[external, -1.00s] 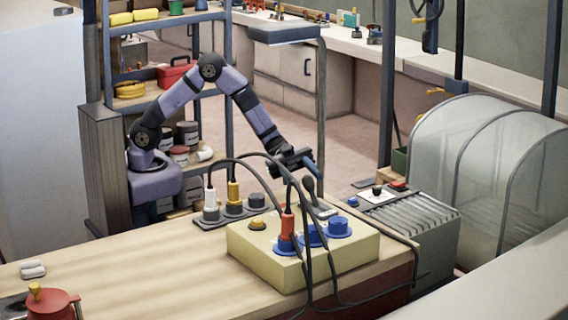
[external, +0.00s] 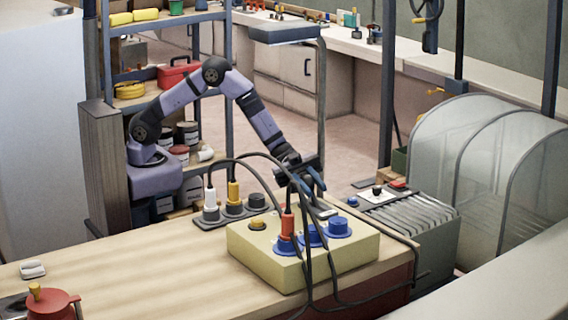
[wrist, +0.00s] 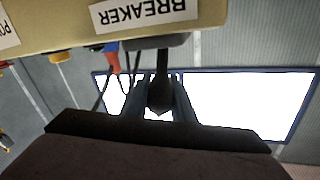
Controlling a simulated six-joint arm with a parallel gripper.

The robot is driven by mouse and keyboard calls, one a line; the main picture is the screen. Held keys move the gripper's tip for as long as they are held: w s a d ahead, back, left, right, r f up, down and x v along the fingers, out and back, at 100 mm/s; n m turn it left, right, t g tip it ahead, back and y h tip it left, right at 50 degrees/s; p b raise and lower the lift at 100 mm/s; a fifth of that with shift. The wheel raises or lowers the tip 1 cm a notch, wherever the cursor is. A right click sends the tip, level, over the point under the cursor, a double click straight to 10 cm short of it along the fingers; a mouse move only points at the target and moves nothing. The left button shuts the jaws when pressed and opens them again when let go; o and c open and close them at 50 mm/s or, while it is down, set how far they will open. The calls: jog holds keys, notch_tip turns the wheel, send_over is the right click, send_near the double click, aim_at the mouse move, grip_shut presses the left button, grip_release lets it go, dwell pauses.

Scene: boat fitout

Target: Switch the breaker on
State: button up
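In the wrist view the beige box (wrist: 60,32) with an upside-down BREAKER label (wrist: 143,13) fills the top. Below the label the dark breaker lever (wrist: 162,62) sticks out from a grey mount and ends in a rounded black knob (wrist: 160,97). My gripper (wrist: 160,92) has its two fingers on either side of the knob, open. Whether either finger touches the knob is unclear. In the external view my gripper (external: 308,184) is at the far side of the beige box (external: 262,262), fingers spread and pointing down. Cables and fingers largely hide the lever there.
A red plug (external: 287,226) stands in a blue socket on the box top, with black cables looping close to my gripper. A grey socket strip (external: 208,222) lies to the left. A grey ribbed unit (external: 425,232) stands to the right. The wooden bench (external: 135,268) is mostly clear.

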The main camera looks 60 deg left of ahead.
grip_shut()
